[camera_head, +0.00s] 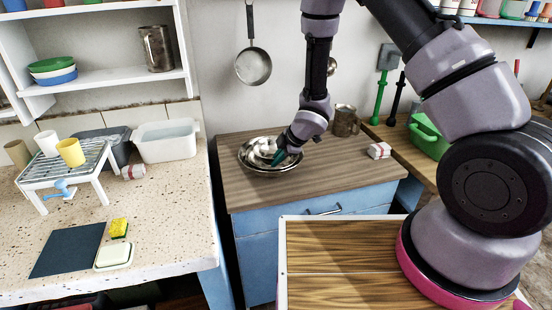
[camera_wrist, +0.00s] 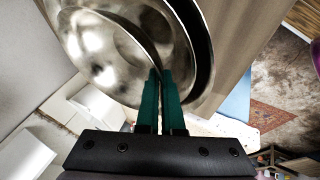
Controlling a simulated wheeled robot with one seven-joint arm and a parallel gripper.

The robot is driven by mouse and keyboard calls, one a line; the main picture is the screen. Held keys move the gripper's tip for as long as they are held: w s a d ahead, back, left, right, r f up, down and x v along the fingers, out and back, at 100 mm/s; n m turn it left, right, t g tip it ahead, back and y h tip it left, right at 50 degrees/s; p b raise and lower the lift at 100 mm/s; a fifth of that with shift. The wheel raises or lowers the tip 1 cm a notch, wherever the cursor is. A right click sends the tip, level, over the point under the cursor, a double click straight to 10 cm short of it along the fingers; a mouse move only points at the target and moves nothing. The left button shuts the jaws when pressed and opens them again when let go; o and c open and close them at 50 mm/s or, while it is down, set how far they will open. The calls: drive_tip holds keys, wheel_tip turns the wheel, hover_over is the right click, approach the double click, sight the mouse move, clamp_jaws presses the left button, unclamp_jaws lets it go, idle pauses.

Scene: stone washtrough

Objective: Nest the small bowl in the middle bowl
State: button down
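The small metal bowl (camera_wrist: 105,55) fills the upper left of the wrist view, its rim running between my gripper's green fingertips (camera_wrist: 162,75). The fingers are close together on that rim. A larger shiny metal bowl (camera_wrist: 200,35) lies around and under it. In the head view the metal bowls (camera_head: 246,160) sit together on the wooden top of the blue cabinet. My gripper (camera_head: 279,157) reaches down at their right side. The small bowl is partly hidden there by my wrist. I cannot tell whether it rests on the metal below or hangs just above it.
A metal mug (camera_head: 345,121) and a red-and-white packet (camera_head: 379,151) stand right of the bowls on the cabinet top (camera_head: 320,175). A white basin (camera_head: 166,141) stands on the counter to the left. A pan (camera_head: 253,67) hangs on the wall behind. The cabinet top's front is clear.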

drive_tip(key=shift+f, duration=0.5)
idle(0.4)
drive_tip(key=shift+f, duration=0.7)
drive_tip(key=shift+f, duration=0.2)
idle(0.4)
drive_tip(key=c, duration=1)
unclamp_jaws()
drive_tip(key=o, duration=0.4)
drive_tip(key=shift+s, duration=0.1)
drive_tip(key=shift+c, duration=0.2)
